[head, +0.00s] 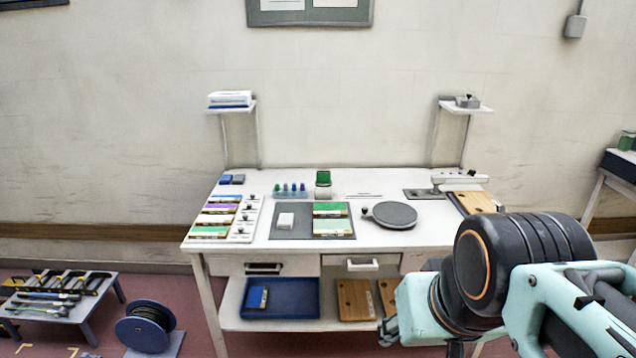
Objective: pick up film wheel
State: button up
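No part is plainly marked as the film wheel. A round grey disc (394,215) with a small dark knob at its left lies flat on the white workbench, right of centre. A blue-flanged reel (146,331) wound with dark material stands upright near the floor at the lower left. I cannot tell which of them is the film wheel. My arm fills the lower right, in front of the bench's right end, apart from both.
The white workbench (380,181) holds a grey mat (282,233), green-topped blocks (331,209), small bottles and a sample rack at left. A blue tray (304,312) sits on its lower shelf. A low tool table (90,309) stands at left. My arm hides the bench's lower right.

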aim_at(323, 180)
jog(key=i+u, duration=0.2)
jog(key=i, duration=1)
jog(key=i+l, duration=0.1)
jog(key=i, duration=0.3)
jog(key=i+l+u, duration=0.1)
jog(key=i, duration=0.35)
jog(key=i+j+u, duration=0.1)
jog(key=i, duration=0.25)
jog(key=j, duration=0.1)
